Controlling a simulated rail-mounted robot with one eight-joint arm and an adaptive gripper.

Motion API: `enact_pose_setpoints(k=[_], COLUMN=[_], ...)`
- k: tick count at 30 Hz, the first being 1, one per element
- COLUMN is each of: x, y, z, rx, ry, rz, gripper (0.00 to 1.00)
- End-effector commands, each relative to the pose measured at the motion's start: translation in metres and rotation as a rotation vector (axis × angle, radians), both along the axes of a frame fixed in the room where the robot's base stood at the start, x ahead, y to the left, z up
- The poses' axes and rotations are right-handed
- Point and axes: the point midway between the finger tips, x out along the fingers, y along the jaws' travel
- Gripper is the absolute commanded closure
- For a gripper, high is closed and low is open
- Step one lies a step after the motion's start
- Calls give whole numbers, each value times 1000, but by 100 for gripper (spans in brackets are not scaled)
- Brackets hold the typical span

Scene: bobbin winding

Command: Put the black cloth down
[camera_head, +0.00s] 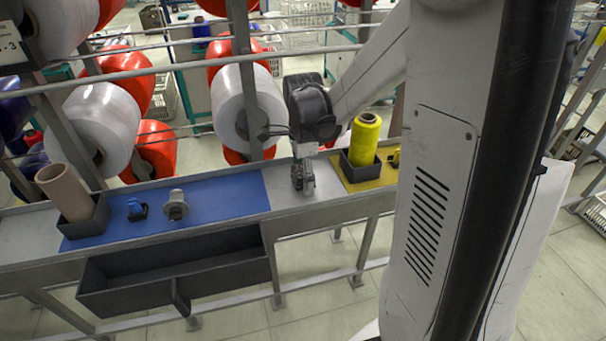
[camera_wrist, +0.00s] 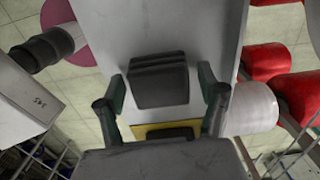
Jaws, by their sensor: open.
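The black cloth (camera_wrist: 158,80) shows in the wrist view as a small dark folded block with ridges along its far edge. It appears to lie on the bare grey bench top (camera_wrist: 158,30). My gripper (camera_wrist: 161,92) is open, with one finger on each side of the cloth and a visible gap at both sides. In the head view my gripper (camera_head: 303,184) points down at the bench, between the blue mat (camera_head: 235,193) and the yellow mat (camera_head: 385,178). There the cloth cannot be told apart from the dark fingers.
A yellow bobbin (camera_head: 365,140) stands in a black holder on the yellow mat, close right of my gripper. A brown tube (camera_head: 70,190) and small blue and grey parts stand on the blue mat. Large white and red spools (camera_head: 247,105) hang behind the bench. A dark trough (camera_head: 175,268) is below.

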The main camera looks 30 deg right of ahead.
Motion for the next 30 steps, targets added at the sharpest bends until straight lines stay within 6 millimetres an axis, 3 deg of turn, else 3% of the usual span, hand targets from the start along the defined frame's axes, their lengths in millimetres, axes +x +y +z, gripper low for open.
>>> enact_pose_setpoints(k=[18, 26, 30], x=[-1, -2, -13], y=[0, 3, 18], z=[104, 122, 131], rx=[0, -2, -18], ry=[0, -6, -47], rz=[0, 20, 155], gripper=[28, 28, 28])
